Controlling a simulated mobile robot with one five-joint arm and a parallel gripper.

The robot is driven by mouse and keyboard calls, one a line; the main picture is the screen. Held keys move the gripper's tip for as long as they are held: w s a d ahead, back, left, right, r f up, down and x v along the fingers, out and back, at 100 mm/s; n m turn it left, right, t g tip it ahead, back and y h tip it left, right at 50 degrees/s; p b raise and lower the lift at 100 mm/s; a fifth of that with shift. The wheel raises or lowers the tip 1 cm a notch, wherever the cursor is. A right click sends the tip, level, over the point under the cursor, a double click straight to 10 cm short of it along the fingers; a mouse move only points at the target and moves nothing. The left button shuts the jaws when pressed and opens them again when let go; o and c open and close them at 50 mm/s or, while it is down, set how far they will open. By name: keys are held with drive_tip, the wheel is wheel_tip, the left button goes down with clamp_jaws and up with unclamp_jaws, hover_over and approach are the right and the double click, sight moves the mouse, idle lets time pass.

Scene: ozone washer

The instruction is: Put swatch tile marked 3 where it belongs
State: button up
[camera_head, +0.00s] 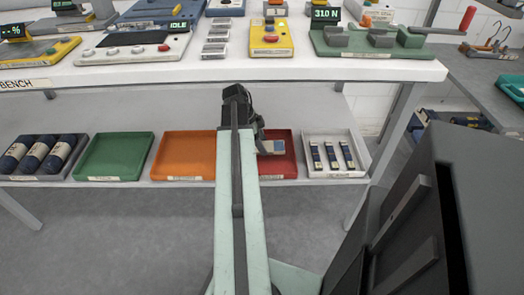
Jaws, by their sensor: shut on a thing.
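My arm reaches forward from the bottom of the view to the lower shelf. My gripper (262,141) is at its far end, over the red tray (283,172), and is partly hidden behind the arm. It is shut on a small tile (272,147) with a grey-blue face and a tan part. The tile shows just right of the arm, in front of the red tray's back part. I cannot read a mark on it, nor tell whether it touches the tray.
On the shelf stand an orange tray (185,157), a green tray (115,157), a tray of dark rolls (35,153) and a white tray (336,155) with dark labelled sticks. The bench edge (300,74) overhangs above. A dark bulky body fills the lower right.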

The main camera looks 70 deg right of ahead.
wheel_tip(320, 180, down, 4)
drive_tip(key=b, duration=0.2)
drive_tip(key=shift+r+b, duration=0.25)
drive_tip(key=shift+b, duration=0.1)
drive_tip(key=shift+r, duration=0.2)
drive_tip(key=shift+f, duration=0.15)
drive_tip(key=o, duration=1.5)
drive_tip(key=shift+r+p, duration=0.35)
drive_tip(key=shift+p, duration=0.05)
drive_tip(key=p+v, duration=1.1)
drive_tip(key=shift+w+r, duration=0.2)
drive_tip(key=shift+r, duration=0.2)
drive_tip(key=shift+f, duration=0.1)
